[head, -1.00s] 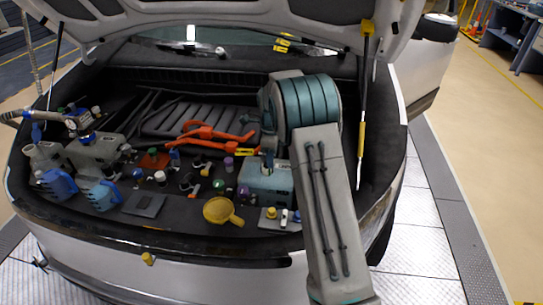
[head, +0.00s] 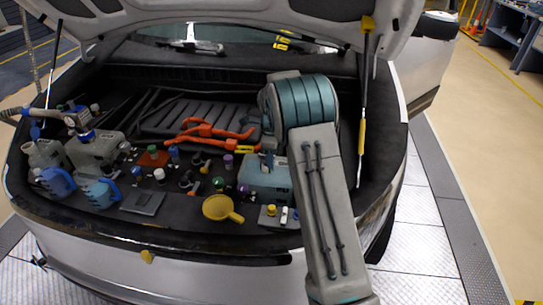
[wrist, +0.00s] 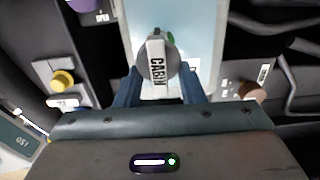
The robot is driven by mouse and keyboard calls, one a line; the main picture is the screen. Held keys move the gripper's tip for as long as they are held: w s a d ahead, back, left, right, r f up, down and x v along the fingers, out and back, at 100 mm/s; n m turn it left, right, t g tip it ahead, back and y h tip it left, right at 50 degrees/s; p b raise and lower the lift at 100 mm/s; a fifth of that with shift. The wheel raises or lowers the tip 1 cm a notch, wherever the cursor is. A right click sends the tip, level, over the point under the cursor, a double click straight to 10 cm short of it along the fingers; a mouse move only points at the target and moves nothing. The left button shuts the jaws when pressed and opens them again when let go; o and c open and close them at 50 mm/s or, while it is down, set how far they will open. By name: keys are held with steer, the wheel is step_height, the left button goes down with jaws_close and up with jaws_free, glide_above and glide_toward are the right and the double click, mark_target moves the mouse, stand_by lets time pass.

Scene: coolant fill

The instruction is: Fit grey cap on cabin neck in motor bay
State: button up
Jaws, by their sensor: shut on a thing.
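My gripper (wrist: 160,82) is shut on the grey cap (wrist: 171,74), with one blue finger on each side of it. The cap carries a white bar lettered CABIN (wrist: 156,62). In the wrist view the cap is over a pale blue tank (wrist: 203,30), and a bit of green shows just beyond the cap. The cabin neck is not visible; the cap and gripper hide what is below. I cannot tell whether the cap touches a neck. In the head view the tank (head: 262,180) stands at the right of the motor bay, and my arm hides most of the gripper.
Orange cables (head: 210,132) run behind. Blue jugs (head: 58,182) stand at the bay's left. The raised lid's strut (head: 363,110) is close right of my arm.

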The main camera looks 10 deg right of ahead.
steer(key=shift+f+b, duration=0.35)
steer(key=shift+f, duration=0.35)
steer(key=o, duration=1)
steer(key=shift+o, duration=0.2)
step_height(320, 180, up, 14)
steer(key=b, duration=0.1)
steer(key=shift+o, duration=0.5)
